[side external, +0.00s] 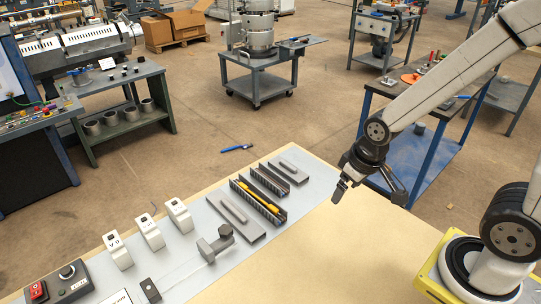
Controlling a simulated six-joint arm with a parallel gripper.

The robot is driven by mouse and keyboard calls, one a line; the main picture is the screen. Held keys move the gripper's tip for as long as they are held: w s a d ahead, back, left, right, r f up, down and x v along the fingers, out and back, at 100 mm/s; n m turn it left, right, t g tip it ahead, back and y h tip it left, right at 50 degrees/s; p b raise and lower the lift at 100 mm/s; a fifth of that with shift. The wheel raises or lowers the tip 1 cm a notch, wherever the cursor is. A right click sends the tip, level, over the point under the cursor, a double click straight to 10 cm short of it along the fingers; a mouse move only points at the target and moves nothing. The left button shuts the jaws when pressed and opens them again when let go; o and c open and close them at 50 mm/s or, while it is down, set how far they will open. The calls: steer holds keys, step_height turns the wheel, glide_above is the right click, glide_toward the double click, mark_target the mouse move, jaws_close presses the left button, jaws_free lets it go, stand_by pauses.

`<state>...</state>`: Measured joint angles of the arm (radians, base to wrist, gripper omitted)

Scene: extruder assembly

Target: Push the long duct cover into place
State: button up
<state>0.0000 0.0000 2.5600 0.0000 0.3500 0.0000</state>
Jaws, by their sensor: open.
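A long grey cover (246,226), which looks like the long duct cover, lies flat on the grey mat, beside a slotted dark duct (274,212) with a yellow cable (256,198) in it. The cover is apart from the duct, and the duct's top is open. A shorter slotted duct (268,181) and a shorter grey cover (293,172) lie farther back. My gripper (369,190) is open and empty, above the table's right part, to the right of the ducts and covers.
A grey clamp-like block (216,244) stands left of the long cover, near several white modules (149,232). A control box with a knob (70,281) is at the front left. The tan table (345,255) is clear on the right.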

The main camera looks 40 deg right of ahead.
steer(key=g, duration=0.3)
glide_above(234, 211)
steer(key=f, duration=0.7)
steer(key=shift+s+d, duration=0.25)
steer(key=shift+w+a+f, duration=0.15)
steer(key=shift+a+f, duration=0.05)
steer(key=shift+a, duration=0.05)
steer(key=shift+f, duration=0.15)
steer(key=shift+f, duration=1.2)
steer(key=shift+f, duration=0.1)
